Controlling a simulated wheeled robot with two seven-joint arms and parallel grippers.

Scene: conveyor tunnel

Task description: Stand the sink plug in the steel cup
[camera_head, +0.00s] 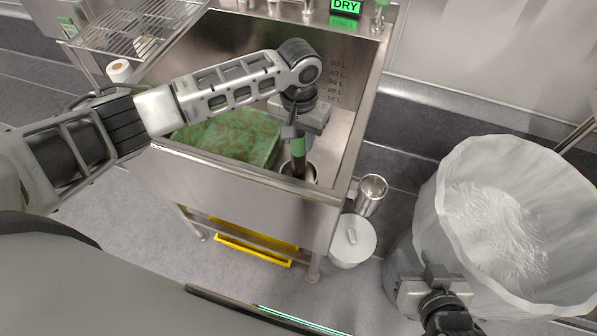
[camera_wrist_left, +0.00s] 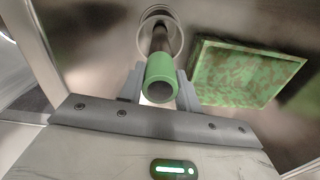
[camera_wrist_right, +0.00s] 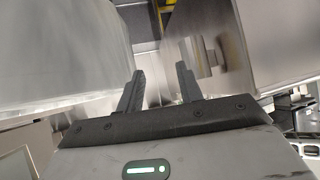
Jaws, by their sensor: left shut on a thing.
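The sink plug (camera_head: 299,165) is a dark upright rod with a green grip, inside the steel sink. My left gripper (camera_head: 297,133) is shut on its green grip. In the left wrist view the green end of the plug (camera_wrist_left: 160,75) lies between the fingers, and the rod runs down to a round drain ring (camera_wrist_left: 146,40). I cannot tell whether its foot is seated in the drain or just above it. The steel cup (camera_head: 371,190) is outside the sink, by its right wall, with its mouth up. My right gripper (camera_head: 436,272) is open and empty beside the white bin.
The sink's right wall stands between plug and cup. A large lined bin (camera_head: 440,215) stands at right.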

